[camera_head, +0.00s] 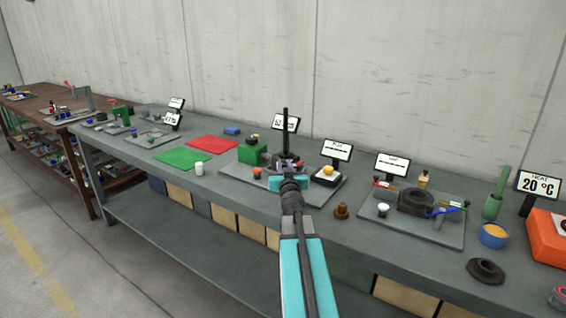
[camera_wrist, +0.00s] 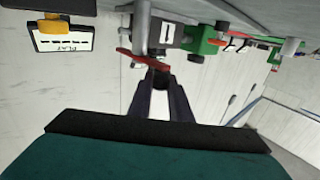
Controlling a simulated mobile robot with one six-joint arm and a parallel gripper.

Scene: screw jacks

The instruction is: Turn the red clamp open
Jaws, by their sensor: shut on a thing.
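The red clamp (camera_wrist: 143,60) shows in the wrist view as a slanting red lever beside a grey post (camera_wrist: 141,28). My gripper (camera_wrist: 160,72) is at its right end, with the dark fingers shut on it. The contact is small and partly hidden. In the head view my gripper (camera_head: 287,163) is low over the middle of the bench, near a dark upright rod (camera_head: 285,128). The red clamp cannot be made out there behind my gripper.
A green block (camera_head: 252,155) stands close at left, and a small platform with a yellow piece (camera_head: 328,170) close at right. Small display signs (camera_head: 337,150) stand behind. A brass weight (camera_head: 342,211) stands at right front. The red mat (camera_head: 212,144) is bare.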

